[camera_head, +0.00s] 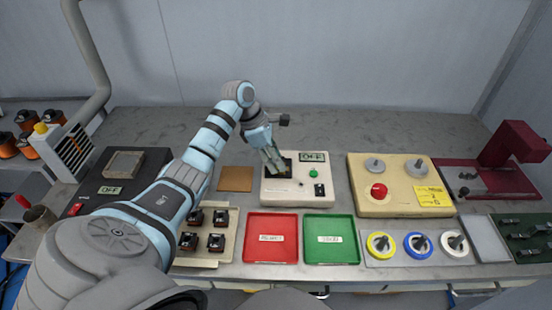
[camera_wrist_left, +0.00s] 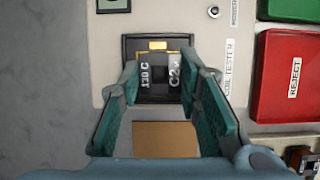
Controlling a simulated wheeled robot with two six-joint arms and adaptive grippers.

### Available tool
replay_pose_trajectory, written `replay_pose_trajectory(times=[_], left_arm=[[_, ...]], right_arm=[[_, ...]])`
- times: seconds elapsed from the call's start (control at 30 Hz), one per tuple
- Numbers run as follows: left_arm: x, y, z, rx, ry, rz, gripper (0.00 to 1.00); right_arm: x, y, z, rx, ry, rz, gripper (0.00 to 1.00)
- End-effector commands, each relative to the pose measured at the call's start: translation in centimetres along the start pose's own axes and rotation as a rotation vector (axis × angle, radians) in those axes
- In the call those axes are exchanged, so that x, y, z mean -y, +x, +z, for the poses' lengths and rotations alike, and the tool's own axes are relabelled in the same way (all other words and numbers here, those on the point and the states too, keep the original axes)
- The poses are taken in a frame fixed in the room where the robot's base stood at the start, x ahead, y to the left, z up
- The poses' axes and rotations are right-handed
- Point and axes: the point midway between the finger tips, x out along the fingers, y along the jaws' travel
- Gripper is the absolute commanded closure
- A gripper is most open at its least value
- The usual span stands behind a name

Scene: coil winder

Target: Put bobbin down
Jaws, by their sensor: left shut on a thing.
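My left gripper (camera_head: 274,160) reaches down over the left part of the cream coil tester (camera_head: 300,190). In the left wrist view its teal fingers (camera_wrist_left: 160,82) are shut on the two sides of a dark bobbin (camera_wrist_left: 160,80), with pale markings reading "130 C" and "C2". The bobbin is at the tester's dark square recess (camera_wrist_left: 160,41); I cannot tell whether it rests on the bottom. In the head view the fingers hide the bobbin. My right gripper is not in view.
A red reject tray (camera_head: 271,259) and a green tray (camera_head: 331,259) lie in front of the tester. A tan pad (camera_head: 235,179) lies left of it. Several dark bobbins stand on a beige tray (camera_head: 229,243). A cream box with a red button (camera_head: 395,204) stands right.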

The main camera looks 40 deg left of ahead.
Motion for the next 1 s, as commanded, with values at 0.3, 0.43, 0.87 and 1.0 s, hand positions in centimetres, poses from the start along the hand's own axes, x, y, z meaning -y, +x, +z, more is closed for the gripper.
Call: replay_pose_trajectory(times=[0.3,0.43,0.87,1.0], left_arm=[[0.0,0.4,-0.1,0.001,0.001,-0.001,0.49],[0.0,0.4,-0.1,0.0,0.001,-0.001,0.49],[-0.1,-1.8,0.1,0.001,0.0,0.003,0.49],[-0.1,-5.7,0.1,0.0,0.001,0.005,0.49]], right_arm=[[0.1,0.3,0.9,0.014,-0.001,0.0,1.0],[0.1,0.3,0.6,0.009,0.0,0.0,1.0],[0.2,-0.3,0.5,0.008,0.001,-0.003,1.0],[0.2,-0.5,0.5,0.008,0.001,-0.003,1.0]])
